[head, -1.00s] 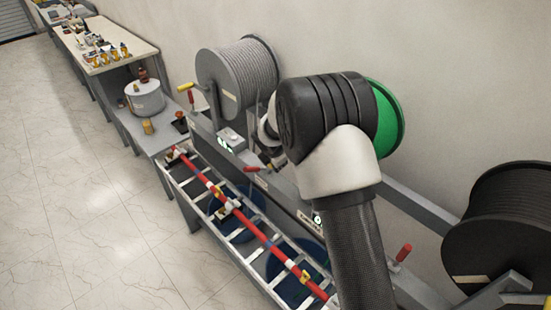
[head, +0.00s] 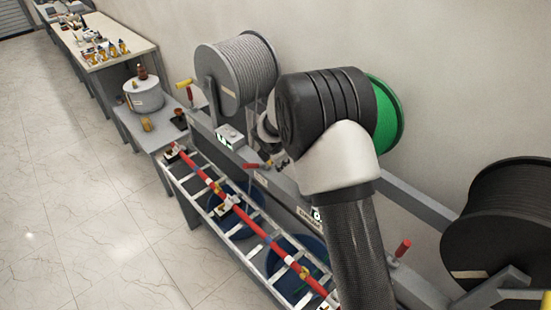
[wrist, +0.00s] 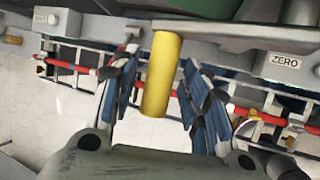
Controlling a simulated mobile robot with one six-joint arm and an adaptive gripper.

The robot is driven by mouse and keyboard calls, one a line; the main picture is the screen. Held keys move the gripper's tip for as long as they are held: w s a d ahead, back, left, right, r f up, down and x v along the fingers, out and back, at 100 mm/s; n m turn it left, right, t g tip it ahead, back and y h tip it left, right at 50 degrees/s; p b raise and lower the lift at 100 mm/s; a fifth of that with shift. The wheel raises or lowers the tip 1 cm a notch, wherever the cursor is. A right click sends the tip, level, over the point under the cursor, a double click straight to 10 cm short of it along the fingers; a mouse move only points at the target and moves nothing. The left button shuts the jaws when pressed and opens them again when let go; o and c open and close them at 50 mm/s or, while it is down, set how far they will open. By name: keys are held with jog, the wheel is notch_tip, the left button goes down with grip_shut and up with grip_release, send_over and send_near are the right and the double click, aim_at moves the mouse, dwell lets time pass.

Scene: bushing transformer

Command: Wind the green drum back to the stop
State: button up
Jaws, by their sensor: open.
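The green drum (head: 388,115) stands on the rack behind my arm in the head view, and my arm hides much of it. A green edge of it shows at the top of the wrist view (wrist: 205,8). A yellow crank handle (wrist: 161,85) hangs below a grey bar in the wrist view. My gripper (wrist: 160,66) is open, with one blue-padded finger on each side of the yellow handle. A gap shows on both sides, wider on the right. In the head view my arm hides the gripper and this handle.
A grey drum (head: 236,75) with a yellow handle stands to the left, a black drum (head: 500,225) to the right. A ladder-like rail frame (head: 215,205) with a red bar runs in front. A ZERO label (wrist: 285,62) shows at right. The floor at left is clear.

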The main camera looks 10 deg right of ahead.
jog(key=shift+r, duration=0.1)
jog(key=v, duration=1.2)
